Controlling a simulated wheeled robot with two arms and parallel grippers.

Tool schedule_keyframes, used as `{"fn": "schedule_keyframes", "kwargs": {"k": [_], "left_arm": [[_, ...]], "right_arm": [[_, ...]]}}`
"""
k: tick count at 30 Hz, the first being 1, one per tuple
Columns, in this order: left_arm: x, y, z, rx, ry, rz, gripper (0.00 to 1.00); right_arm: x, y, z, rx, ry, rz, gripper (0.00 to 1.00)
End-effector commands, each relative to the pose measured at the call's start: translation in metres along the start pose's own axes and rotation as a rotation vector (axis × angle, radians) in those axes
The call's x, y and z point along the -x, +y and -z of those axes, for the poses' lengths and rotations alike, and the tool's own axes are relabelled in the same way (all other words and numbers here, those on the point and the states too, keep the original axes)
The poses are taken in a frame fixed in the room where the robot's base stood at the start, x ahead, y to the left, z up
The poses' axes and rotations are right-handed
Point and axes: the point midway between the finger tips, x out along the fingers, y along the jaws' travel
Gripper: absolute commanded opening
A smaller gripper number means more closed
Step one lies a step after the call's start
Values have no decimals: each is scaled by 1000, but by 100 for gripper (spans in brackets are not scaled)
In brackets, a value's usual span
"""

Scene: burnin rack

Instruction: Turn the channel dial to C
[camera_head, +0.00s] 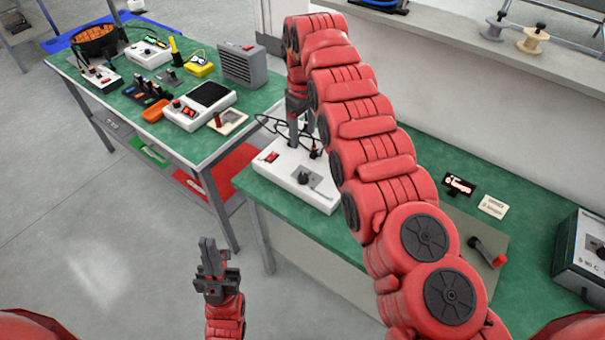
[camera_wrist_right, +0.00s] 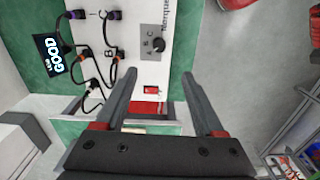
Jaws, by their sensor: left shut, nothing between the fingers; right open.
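The channel dial (camera_head: 303,178) is a dark round knob on a grey plate on the white box (camera_head: 284,168). In the right wrist view the dial (camera_wrist_right: 158,46) has letters beside it, but I cannot tell which one it points to. My right gripper (camera_head: 303,146) points down over the back of the box. Its open fingers (camera_wrist_right: 158,76) are empty, and the dial shows beyond the tips, apart from them. My left gripper (camera_head: 207,241) is shut and empty, over the floor in front of the benches.
The box carries a red switch (camera_wrist_right: 151,90) and several plugs with black cables (camera_wrist_right: 85,55). A crank plate (camera_head: 487,252) and a grey-and-white unit (camera_head: 582,250) stand to the right. The left bench (camera_head: 205,150) holds several devices.

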Motion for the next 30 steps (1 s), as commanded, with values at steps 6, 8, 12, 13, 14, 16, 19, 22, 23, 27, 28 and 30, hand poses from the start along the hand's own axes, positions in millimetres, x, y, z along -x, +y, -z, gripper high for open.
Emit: {"fn": "schedule_keyframes", "kwargs": {"k": [6, 8, 12, 13, 14, 16, 19, 22, 23, 27, 28, 30], "left_arm": [[48, 2, -8, 0, 0, 0, 0], [59, 3, -10, 0, 0, 0, 0], [76, 4, -13, 0, 0, 0, 0], [68, 3, -12, 0, -1, 0, 0], [63, 3, -11, 0, -1, 0, 0], [59, 3, -10, 0, 0, 0, 0], [55, 3, -9, 0, 0, 0, 0], [53, 3, -9, 0, 0, 0, 0], [53, 3, -9, 0, 0, 0, 0], [53, 3, -9, 0, 0, 0, 0], [53, 3, -9, 0, 0, 0, 0], [53, 3, -9, 0, 0, 0, 0]], "right_arm": [[-48, 1, 0, -1, 1, -1, 71], [-60, 1, 0, -1, 1, -2, 71], [-91, -2, 2, 2, -2, 1, 71], [-90, 0, 0, -1, -2, 1, 71], [-92, 1, 0, -1, 0, 0, 71], [-105, 0, 0, 0, -1, -1, 71], [-124, 0, 0, 0, -1, -2, 71], [-143, 1, -1, -2, -4, 0, 71], [-147, 2, 0, -2, -1, -2, 71], [-161, 1, 0, 0, -1, 0, 71], [-163, 1, 0, 0, -1, -1, 71], [-165, 1, 1, -1, 1, -2, 71]]}}
